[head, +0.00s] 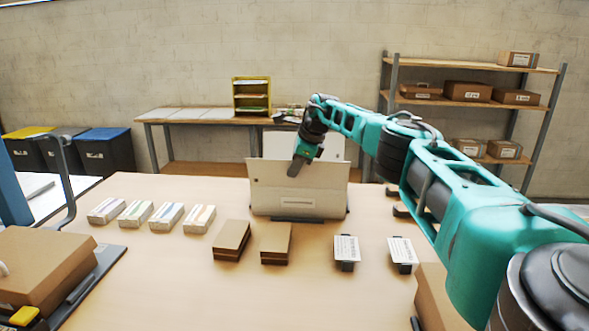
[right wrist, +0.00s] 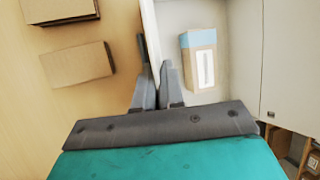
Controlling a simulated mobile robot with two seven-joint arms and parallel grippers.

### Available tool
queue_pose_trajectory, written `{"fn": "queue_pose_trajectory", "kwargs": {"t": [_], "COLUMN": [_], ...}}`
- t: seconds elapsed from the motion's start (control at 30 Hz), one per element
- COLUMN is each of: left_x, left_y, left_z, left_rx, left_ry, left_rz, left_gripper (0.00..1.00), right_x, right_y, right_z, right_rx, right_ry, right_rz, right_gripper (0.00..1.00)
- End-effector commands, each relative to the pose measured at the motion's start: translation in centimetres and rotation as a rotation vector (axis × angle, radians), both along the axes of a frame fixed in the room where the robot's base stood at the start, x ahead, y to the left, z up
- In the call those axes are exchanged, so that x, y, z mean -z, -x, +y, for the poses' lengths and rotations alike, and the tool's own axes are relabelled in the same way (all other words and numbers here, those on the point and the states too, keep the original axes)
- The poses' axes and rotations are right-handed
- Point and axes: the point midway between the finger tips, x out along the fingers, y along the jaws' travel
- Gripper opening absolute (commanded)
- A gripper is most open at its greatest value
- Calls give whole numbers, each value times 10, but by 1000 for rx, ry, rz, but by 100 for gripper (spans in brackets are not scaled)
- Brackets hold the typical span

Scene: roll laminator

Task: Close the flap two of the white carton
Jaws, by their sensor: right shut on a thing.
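The white carton (head: 297,208) stands on the table, its front side facing me and its flaps up. Its front flap (head: 268,172) stands upright; another raised flap (head: 329,143) shows behind it. My right gripper (head: 297,166) reaches down over the carton's front edge. In the right wrist view its two fingers (right wrist: 157,86) are shut on the front flap (right wrist: 151,35), one on each side of it. A small box with a blue end (right wrist: 199,60) lies inside the carton. Another open flap (right wrist: 290,60) shows at right there. My left gripper is out of view.
Several small striped boxes (head: 165,217) stand in a row to the left. Two brown boxes (head: 275,243) and two labelled items (head: 346,250) lie in front of the carton. Larger brown boxes sit at the table's left (head: 38,262) and right (head: 436,295) edges.

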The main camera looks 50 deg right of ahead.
Motion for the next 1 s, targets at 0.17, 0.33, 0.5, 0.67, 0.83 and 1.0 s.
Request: {"fn": "queue_pose_trajectory", "kwargs": {"t": [0.17,0.33,0.5,0.67,0.83,1.0], "left_x": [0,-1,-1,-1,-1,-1], "left_y": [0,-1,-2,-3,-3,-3], "left_z": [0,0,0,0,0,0], "left_rx": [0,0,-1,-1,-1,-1], "left_ry": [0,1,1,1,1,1], "left_rz": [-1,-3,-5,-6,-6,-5], "left_gripper": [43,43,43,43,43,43], "right_x": [0,1,1,1,1,1], "right_y": [0,1,1,1,1,1], "right_z": [-1,1,2,2,2,2], "right_rx": [3,-2,-6,-6,-6,-5], "right_ry": [-28,-50,-55,-56,-56,-55], "right_rz": [22,32,35,35,35,35], "right_gripper": [0,0,0,0,21,30]}}
